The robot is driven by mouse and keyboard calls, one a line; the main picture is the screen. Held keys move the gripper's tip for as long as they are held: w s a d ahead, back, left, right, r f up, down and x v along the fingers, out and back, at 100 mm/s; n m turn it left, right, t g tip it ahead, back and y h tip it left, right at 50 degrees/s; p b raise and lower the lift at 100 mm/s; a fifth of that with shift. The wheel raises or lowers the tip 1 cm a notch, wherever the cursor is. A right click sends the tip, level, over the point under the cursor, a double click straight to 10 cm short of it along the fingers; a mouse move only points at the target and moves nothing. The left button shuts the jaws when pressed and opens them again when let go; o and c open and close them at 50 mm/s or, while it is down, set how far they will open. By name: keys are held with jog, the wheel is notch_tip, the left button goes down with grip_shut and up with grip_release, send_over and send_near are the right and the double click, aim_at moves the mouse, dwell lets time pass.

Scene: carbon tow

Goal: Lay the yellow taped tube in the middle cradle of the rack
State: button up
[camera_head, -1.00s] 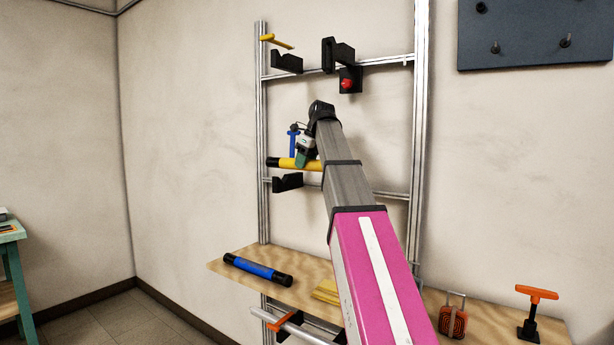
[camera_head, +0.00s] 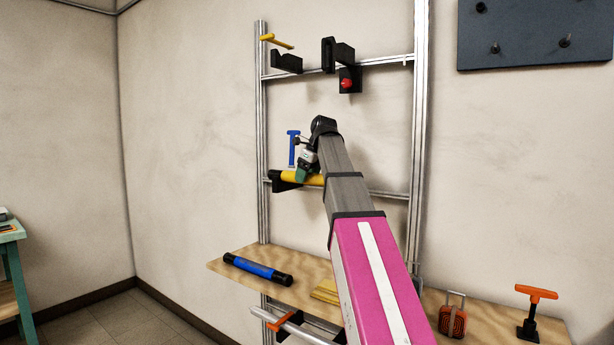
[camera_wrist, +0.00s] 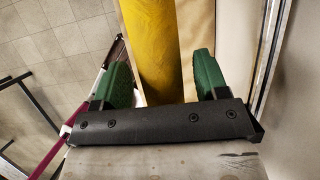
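The yellow taped tube (camera_head: 315,181) is at the rack's middle level, its left end at the black middle cradle (camera_head: 284,186). The tube's dark end and the cradle merge, so exact seating is hard to tell. My gripper (camera_head: 303,176) is at the tube. In the wrist view the tube (camera_wrist: 152,50) runs between the two green fingers of my gripper (camera_wrist: 160,78), with narrow gaps on both sides; the fingers are open around it. My arm hides the tube's right part and the right side of the middle level.
A blue T-shaped piece (camera_head: 293,147) stands just above the tube. A blue tube (camera_head: 258,269) lies on the wooden shelf (camera_head: 225,266). A lower grey tube (camera_head: 290,325) sits under the shelf.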

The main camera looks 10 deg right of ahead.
jog(key=v, duration=1.2)
jog(key=shift+r, duration=0.2)
